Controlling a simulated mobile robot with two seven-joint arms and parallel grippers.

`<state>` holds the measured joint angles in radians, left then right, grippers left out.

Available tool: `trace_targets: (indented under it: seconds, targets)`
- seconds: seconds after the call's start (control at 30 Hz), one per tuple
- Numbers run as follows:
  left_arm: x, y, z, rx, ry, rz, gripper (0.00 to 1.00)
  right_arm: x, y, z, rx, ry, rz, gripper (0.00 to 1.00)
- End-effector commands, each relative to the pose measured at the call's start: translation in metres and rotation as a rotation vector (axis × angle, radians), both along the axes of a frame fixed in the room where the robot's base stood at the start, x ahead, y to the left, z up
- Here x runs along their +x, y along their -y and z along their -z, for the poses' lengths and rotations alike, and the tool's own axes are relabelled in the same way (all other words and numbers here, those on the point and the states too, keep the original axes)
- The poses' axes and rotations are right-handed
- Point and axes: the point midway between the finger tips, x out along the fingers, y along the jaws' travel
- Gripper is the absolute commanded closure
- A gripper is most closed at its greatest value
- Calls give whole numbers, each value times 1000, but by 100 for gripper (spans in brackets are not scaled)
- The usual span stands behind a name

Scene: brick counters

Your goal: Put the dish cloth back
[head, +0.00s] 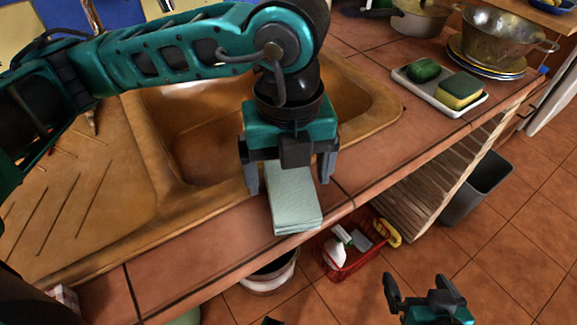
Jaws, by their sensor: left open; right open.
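The dish cloth (294,205) is a pale green, folded stack at the tiled counter's front edge, just in front of the sink. My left gripper (288,184) is directly over the cloth, pointing down. Its two fingers are spread, one on each side of the cloth's far part. The gripper body hides the far end of the cloth, and I cannot tell whether the fingers touch it. My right gripper (424,290) is open and empty at the bottom right, in front of the counter and above the floor.
The brown sink (215,135) lies behind the cloth. A white tray (417,91) with a sponge and a green object sits to the right, near a metal colander (500,40) on plates. Below the counter are a red basket (347,263) with bottles and a grey bin (477,187).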

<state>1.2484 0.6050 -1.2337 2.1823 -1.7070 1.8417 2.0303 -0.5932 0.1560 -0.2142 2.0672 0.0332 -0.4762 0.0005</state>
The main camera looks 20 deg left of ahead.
Motion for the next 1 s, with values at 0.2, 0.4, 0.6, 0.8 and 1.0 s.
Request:
trace_targets:
  seconds: [0.2,0.4,0.6,0.8,1.0]
  targets:
    - [0,0,-4,0,0,0,10,0,-1,-5,3,0,2,0]
    - [1,0,-34,-2,5,1,10,0,-2,-15,7,1,5,0]
    - [1,0,-80,-1,5,1,10,0,-2,-23,9,1,4,0]
    - [1,1,-113,0,4,0,10,1,-2,-27,8,3,5,0]
    - [0,0,-125,0,1,1,10,1,-1,-27,5,7,6,0]
